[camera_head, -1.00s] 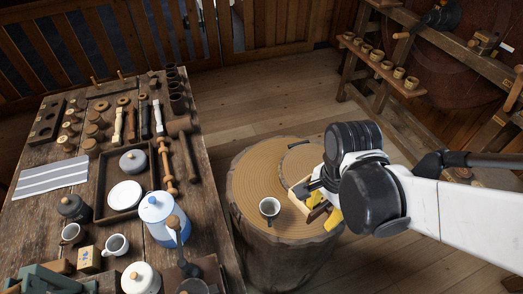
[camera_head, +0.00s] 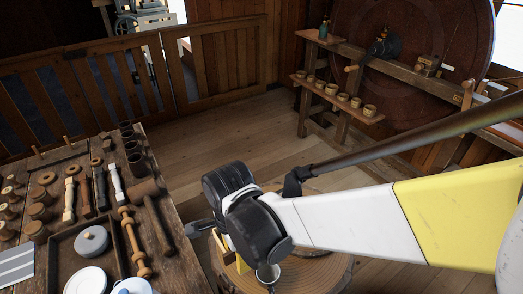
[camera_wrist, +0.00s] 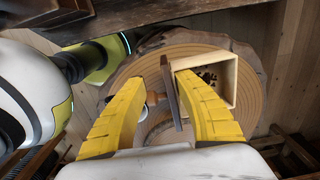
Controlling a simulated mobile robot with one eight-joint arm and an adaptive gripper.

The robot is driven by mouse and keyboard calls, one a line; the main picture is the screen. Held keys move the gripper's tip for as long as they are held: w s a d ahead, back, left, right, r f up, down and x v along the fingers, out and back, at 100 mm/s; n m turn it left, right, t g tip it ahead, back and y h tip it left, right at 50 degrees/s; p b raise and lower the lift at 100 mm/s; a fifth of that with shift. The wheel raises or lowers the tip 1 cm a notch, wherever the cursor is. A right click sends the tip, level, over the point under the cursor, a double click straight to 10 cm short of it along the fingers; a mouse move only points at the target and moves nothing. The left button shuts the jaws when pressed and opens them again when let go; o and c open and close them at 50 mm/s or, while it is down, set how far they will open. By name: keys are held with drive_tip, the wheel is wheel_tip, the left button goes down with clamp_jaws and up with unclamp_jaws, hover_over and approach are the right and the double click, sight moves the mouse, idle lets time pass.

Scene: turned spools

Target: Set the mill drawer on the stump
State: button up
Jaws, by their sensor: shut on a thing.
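The mill drawer (camera_wrist: 232,82) is a small pale open wooden box with dark grounds inside and a darker front board with a knob. In the wrist view my gripper (camera_wrist: 172,75) has its yellow fingers on either side of this front board, one inside the box. The stump (camera_wrist: 252,62) shows behind and below the drawer. In the head view the drawer (camera_head: 220,246) is by the stump's left side, mostly hidden by my gripper (camera_head: 236,252). The stump (camera_head: 325,270) is cut by the bottom edge. I cannot tell whether the drawer touches the stump.
A cup (camera_head: 267,274) stands on the stump, close to my gripper. The workbench (camera_head: 183,262) at left holds spindles, a mallet and a tray (camera_head: 62,243) with round lids. A rack with small cups (camera_head: 343,98) stands at the back right. The floor behind the stump is clear.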

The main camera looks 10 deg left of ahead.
drive_tip(key=shift+w+a+f, duration=0.2)
drive_tip(key=shift+f, duration=0.05)
drive_tip(key=shift+f+b, duration=1.05)
drive_tip(key=shift+f, duration=0.8)
drive_tip(key=shift+f, duration=0.25)
drive_tip(key=o, duration=1.2)
drive_tip(key=shift+r, duration=0.15)
